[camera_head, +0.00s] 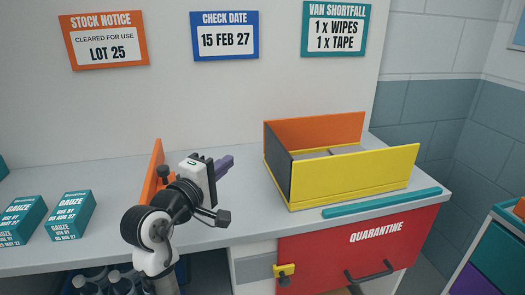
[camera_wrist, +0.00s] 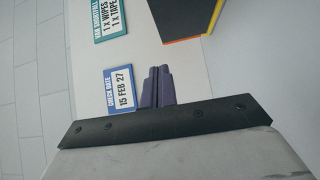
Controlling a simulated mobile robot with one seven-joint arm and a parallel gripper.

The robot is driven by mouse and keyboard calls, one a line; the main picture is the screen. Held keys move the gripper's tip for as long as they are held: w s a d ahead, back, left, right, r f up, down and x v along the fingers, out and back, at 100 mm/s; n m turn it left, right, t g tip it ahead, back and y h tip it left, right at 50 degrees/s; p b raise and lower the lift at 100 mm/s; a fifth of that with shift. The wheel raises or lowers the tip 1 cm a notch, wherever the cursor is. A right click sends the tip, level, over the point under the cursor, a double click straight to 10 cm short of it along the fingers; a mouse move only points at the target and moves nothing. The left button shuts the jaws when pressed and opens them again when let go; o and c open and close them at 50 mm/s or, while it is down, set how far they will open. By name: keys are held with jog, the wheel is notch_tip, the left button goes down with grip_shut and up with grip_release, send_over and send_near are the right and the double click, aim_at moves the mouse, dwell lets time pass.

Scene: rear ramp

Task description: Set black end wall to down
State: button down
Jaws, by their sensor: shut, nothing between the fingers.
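An open box with a yellow front wall (camera_head: 355,175) and an orange back wall (camera_head: 315,130) stands on the counter. Its black end wall (camera_head: 278,160) stands upright at the left end; in the wrist view the black wall (camera_wrist: 183,16) is at the top, right of centre. My gripper (camera_head: 225,166) is left of the black wall, apart from it, with its purple fingers pointing towards the box side. The fingers (camera_wrist: 159,72) are together and empty in the wrist view.
A teal strip (camera_head: 382,202) lies in front of the box. An orange panel (camera_head: 152,178) stands behind my arm. Teal gauze boxes (camera_head: 70,214) lie at the left. A red quarantine front (camera_head: 350,248) with a handle is below the counter (camera_head: 240,215). Signs hang on the wall.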

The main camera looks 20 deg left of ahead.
jog(key=p, duration=0.2)
send_near(274, 140)
jog(key=w+a, duration=0.2)
jog(key=w, duration=0.1)
jog(key=shift+w+d+r+h+p, duration=0.2)
jog(key=shift+w+d+h+p, duration=0.15)
jog(key=shift+w+d, duration=0.95)
jog(key=shift+d, duration=0.15)
